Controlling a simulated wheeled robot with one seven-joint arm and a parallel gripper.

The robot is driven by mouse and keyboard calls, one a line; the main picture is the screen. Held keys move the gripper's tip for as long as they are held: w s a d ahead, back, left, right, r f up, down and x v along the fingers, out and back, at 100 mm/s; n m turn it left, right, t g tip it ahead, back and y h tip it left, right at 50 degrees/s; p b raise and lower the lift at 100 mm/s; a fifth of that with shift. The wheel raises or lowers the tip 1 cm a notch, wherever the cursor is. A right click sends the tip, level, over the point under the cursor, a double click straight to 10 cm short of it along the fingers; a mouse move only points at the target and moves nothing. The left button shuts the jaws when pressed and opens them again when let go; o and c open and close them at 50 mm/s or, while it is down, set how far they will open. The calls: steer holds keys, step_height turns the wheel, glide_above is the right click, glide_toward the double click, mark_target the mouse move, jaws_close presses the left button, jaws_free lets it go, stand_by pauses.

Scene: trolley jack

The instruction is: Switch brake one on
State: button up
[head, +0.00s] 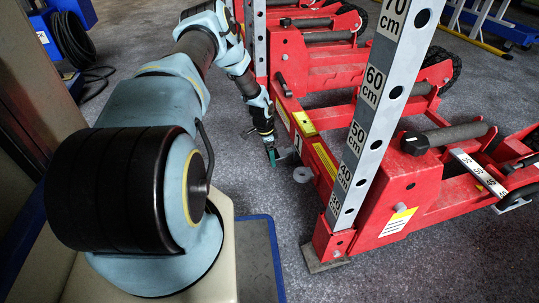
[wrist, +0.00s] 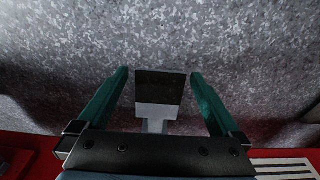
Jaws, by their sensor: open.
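Brake one appears to be a small flat grey pedal at the side of the red trolley jack (head: 327,160), by the label "1" (head: 298,143). In the wrist view the pedal (wrist: 158,98) has a dark outer half and a light grey inner half on a narrow stem. My gripper (head: 271,156) is low beside the jack, with its green fingers apart. In the wrist view my gripper (wrist: 159,73) is open, with one finger on each side of the pedal and visible gaps. I cannot tell the height between fingers and pedal.
A grey round disc (head: 302,174) is near the floor just right of my gripper. A tall measuring post (head: 375,110) stands in front of the jack. Grey speckled floor (head: 250,195) lies open left of the jack. A black hose (head: 75,40) is at the far left.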

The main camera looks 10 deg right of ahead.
step_height(320, 180, up, 10)
steer(key=a+p, duration=0.1)
steer(key=p, duration=0.3)
steer(key=shift+a+r, duration=0.15)
steer(key=shift+a, duration=0.1)
steer(key=shift+s, duration=0.1)
steer(key=s+a+r+n+p, duration=0.1)
steer(key=s+a+r+n, duration=0.15)
steer(key=r, duration=0.45)
steer(key=s+a+r+n+y, duration=0.1)
steer(key=s+a+r+n, duration=0.15)
steer(key=r, duration=0.55)
steer(key=s+a+r+n+p, duration=0.1)
steer(key=a+r, duration=0.2)
steer(key=r, duration=0.4)
steer(key=s+a+r+n+t+p, duration=0.1)
steer(key=s+a+r+n, duration=0.35)
steer(key=s+r, duration=0.45)
steer(key=s+a+r+n+p, duration=0.1)
steer(key=s+a+r+n, duration=0.2)
steer(key=s+r+n, duration=0.5)
step_height(320, 180, up, 36)
steer(key=s+m+p, duration=0.1)
steer(key=m+p, duration=0.2)
steer(key=p, duration=3.4)
steer(key=shift+s+d+r, duration=0.15)
steer(key=shift+s, duration=0.2)
